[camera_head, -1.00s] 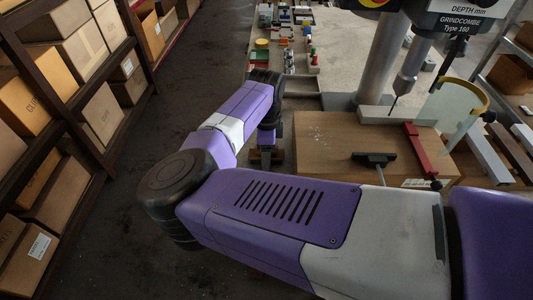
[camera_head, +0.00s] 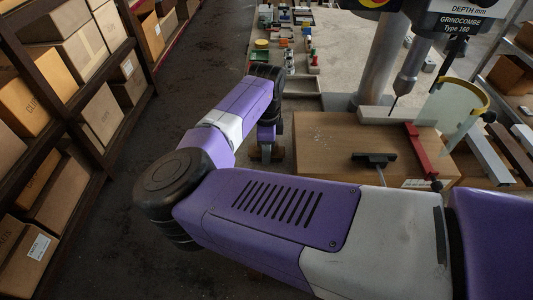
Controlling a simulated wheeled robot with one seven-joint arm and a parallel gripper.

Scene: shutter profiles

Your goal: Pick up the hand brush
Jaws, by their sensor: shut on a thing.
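My gripper (camera_head: 267,151) points down at the end of my purple and white arm, beside the left side of the wooden drill-press base. Its fingers are small and dark in this view. It is shut on a brown thing, most likely the hand brush (camera_head: 255,154), which shows as small brown bits on either side of the gripper. The rest of the brush is hidden by my wrist, and its bristles and handle cannot be made out.
The drill press (camera_head: 378,60) stands over a wooden block (camera_head: 325,150) with a red bar (camera_head: 415,142) and a black T-shaped handle (camera_head: 373,159). A bench (camera_head: 340,60) with small parts lies behind. Shelves of cartons (camera_head: 70,110) line the left; dark floor between is clear.

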